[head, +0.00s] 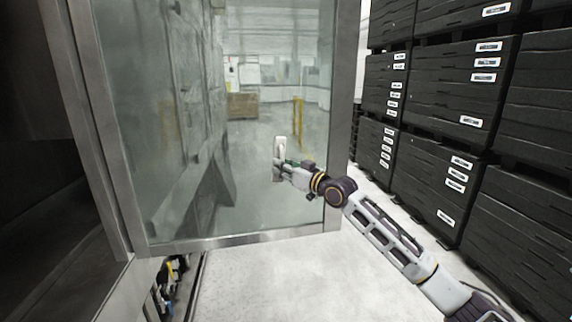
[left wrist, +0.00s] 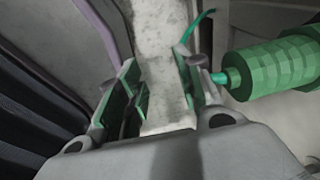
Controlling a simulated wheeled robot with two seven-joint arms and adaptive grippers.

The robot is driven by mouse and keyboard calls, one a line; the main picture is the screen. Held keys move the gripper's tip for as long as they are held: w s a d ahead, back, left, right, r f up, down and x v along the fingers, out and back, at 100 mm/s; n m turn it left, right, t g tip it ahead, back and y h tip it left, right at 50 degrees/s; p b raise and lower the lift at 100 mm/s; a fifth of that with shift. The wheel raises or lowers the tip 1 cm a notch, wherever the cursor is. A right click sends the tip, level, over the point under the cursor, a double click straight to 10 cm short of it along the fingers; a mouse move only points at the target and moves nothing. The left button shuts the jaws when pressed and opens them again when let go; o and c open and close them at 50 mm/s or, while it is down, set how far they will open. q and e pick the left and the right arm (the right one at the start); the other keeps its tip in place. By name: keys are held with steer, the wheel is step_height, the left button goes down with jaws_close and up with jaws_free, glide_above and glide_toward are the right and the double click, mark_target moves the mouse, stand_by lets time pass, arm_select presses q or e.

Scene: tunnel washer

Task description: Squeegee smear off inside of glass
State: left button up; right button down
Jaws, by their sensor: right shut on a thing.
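The glass (head: 240,195) is a large pane in a metal frame, filling the middle of the head view. It looks hazy and partly see-through. I cannot make out a distinct smear apart from the haze and reflections. My right gripper (head: 283,168) is in front of the glass, right of its middle, shut on the squeegee. The squeegee (head: 280,147) shows as a small pale upright piece at the fingertips. It is at or close to the pane; contact is not clear. My left gripper (left wrist: 160,95) shows only in the left wrist view, its green-padded fingers apart with nothing between them.
Stacked black crates (head: 440,130) with white labels line the right side. Pale floor (head: 270,280) lies clear below the frame. A dark opening (head: 40,150) is at the left. A green ribbed cylinder (left wrist: 275,70) is right beside the left gripper in the left wrist view.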

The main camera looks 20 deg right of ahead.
steer(key=shift+w+a+p, duration=0.15)
steer(key=shift+a+p, duration=0.45)
steer(key=shift+a, duration=0.25)
steer(key=shift+a, duration=0.1)
steer(key=a+p, duration=0.2)
steer(key=a, duration=0.1)
steer(key=shift+w+a+r, duration=0.1)
steer(key=shift+w+a, duration=0.15)
steer(key=shift+w, duration=0.15)
steer(key=shift+a+p, duration=0.1)
steer(key=shift+p, duration=0.2)
steer(key=shift+w+a+p, duration=0.2)
steer(key=shift+a+p, duration=0.35)
steer(key=shift+a, duration=0.35)
steer(key=shift+w+a+p, duration=0.15)
steer(key=shift+a+p, duration=0.35)
steer(key=shift+a, duration=0.4)
